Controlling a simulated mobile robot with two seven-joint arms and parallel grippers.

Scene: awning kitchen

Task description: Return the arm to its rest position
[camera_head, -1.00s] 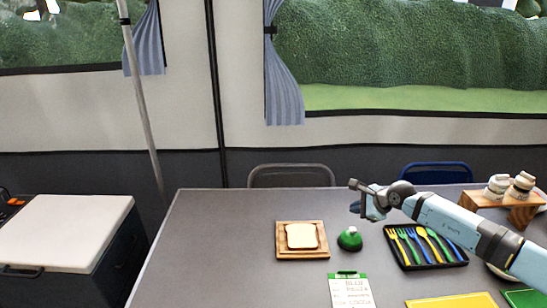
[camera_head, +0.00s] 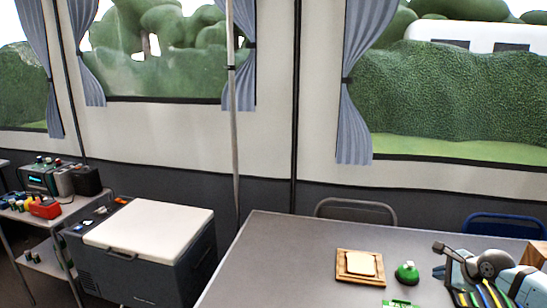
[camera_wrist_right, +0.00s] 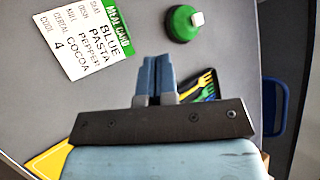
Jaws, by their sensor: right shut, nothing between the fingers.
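My right arm comes in at the lower right of the head view. Its gripper (camera_head: 446,270) is over the table, to the right of the green round object with a white top (camera_head: 406,272). In the right wrist view the blue fingers (camera_wrist_right: 154,66) are shut together with nothing between them. They point toward the bare table between the meal card (camera_wrist_right: 92,38) and the green object (camera_wrist_right: 184,22). My left arm and gripper are not in view.
Bread on a wooden board (camera_head: 344,274) lies on the grey table (camera_head: 280,250). A black tray of coloured cutlery (camera_wrist_right: 210,88) is partly hidden behind the gripper. Chairs (camera_head: 356,206) stand behind the table. A white-lidded cooler (camera_head: 150,232) and a side table with appliances stand left.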

